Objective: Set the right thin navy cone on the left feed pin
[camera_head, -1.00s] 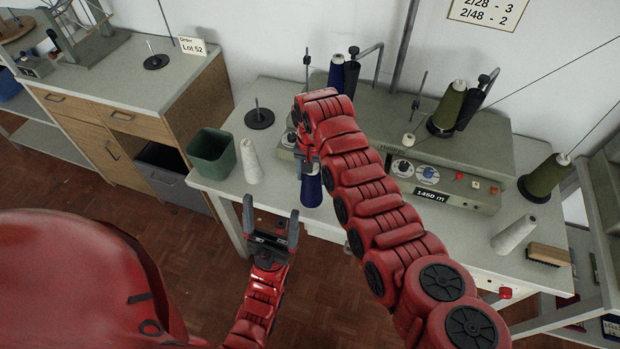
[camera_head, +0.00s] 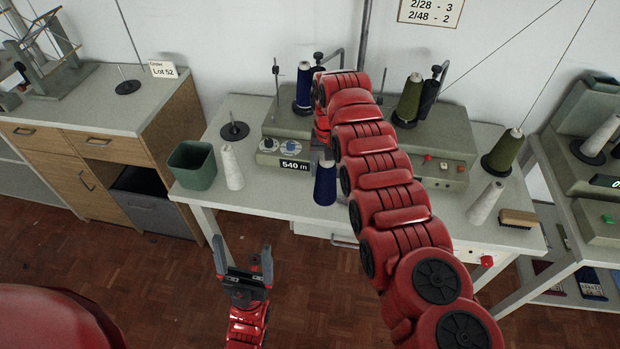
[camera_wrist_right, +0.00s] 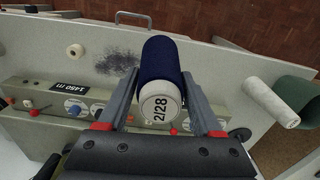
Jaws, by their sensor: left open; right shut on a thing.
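A navy cone (camera_head: 325,183) hangs in my right gripper (camera_head: 322,143), over the front part of the table. The right wrist view shows this cone (camera_wrist_right: 160,75) between both fingers, its pale end marked 2/28. A shadow on the table apart from it suggests that it is raised. Another navy cone (camera_head: 303,88) stands upright at the back of the left machine unit, beside a black post. A bare pin on a round black base (camera_head: 235,130) stands at the table's left. I cannot tell which is the left feed pin. My left gripper (camera_head: 243,262) is open and empty before the table.
A green bin (camera_head: 192,166) and a white cone (camera_head: 232,168) stand at the table's left. Olive cones (camera_head: 408,100) (camera_head: 503,152), another white cone (camera_head: 485,203) and a brush (camera_head: 518,218) are at the right. My right arm hides the middle of the machine.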

